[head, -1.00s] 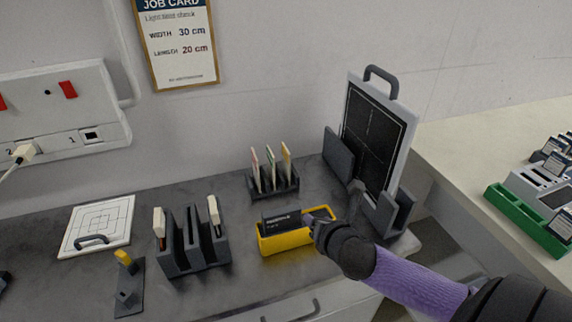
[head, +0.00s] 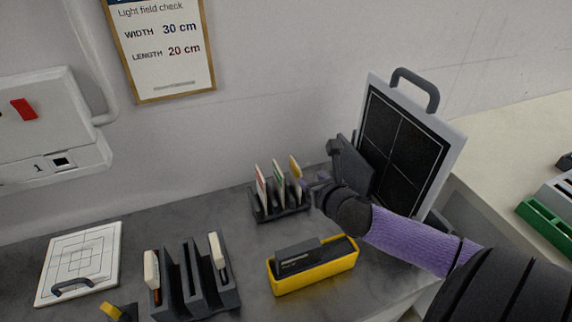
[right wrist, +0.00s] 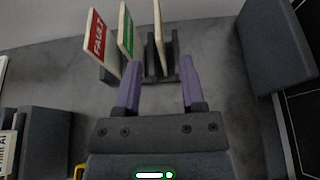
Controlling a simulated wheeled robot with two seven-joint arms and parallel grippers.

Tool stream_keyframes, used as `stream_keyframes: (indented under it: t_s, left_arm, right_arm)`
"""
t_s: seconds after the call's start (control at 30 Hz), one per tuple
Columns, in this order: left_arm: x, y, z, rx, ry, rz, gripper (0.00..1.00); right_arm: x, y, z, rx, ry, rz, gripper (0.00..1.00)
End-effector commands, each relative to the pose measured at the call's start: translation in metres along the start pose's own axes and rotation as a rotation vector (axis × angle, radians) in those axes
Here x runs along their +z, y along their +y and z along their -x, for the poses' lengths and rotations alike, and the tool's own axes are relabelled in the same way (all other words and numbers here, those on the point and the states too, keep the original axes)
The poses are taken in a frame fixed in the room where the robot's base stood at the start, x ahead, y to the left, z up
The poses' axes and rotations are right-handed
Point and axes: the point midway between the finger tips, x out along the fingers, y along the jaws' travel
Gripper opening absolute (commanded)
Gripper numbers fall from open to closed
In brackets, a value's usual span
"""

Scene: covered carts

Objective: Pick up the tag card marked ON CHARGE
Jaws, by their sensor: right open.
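A dark rack (head: 278,212) at the back of the bench holds three upright tag cards: a red one (head: 261,186), a green one (head: 279,178) and a yellow one (head: 295,168). In the right wrist view the red card (right wrist: 97,42) reads FAULT. The green card (right wrist: 126,32) and the edge-on third card (right wrist: 158,25) show no readable words, so I cannot tell which says ON CHARGE. My right gripper (head: 308,184) is open beside the yellow card. In its wrist view the fingers (right wrist: 160,68) are empty, with the third card beyond the gap. My left gripper is out of view.
A yellow tray (head: 313,275) with a dark block stands in front of the rack. A framed black panel (head: 405,140) stands in a holder at right. A dark slotted stand (head: 195,280) and white grid plate (head: 80,262) are at left.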

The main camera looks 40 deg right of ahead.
Motion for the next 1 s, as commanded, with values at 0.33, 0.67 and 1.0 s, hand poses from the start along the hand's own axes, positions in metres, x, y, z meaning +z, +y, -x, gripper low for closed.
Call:
stream_keyframes:
  t_s: [0.33,0.67,1.0]
  left_arm:
    - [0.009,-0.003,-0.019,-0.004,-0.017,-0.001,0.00]
    - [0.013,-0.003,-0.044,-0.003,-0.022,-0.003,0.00]
    - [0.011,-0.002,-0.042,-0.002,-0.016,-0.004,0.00]
  right_arm:
    - [-0.003,0.000,-0.046,-0.002,0.000,-0.002,0.51]
    - [-0.005,0.002,-0.099,-0.001,0.001,-0.002,0.51]
    - [-0.003,0.002,-0.099,0.001,0.001,0.000,0.26]
